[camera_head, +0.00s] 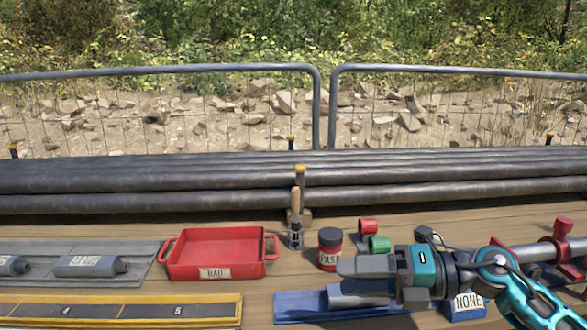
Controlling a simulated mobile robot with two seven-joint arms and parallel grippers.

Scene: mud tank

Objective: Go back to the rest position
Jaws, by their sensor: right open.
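My right gripper (345,279) reaches in from the lower right, with teal and dark parts behind its grey jaws. It is open, its jaws pointing left above the blue tray (300,308). I see nothing held between the jaws, though the gripper hides part of the tray and what may lie on it. My left gripper is not in view.
A red tray labelled BAD (215,235) stands left of centre. A grey tray (140,262) holds grey bottles. A yellow-edged board (120,312) lies in front.

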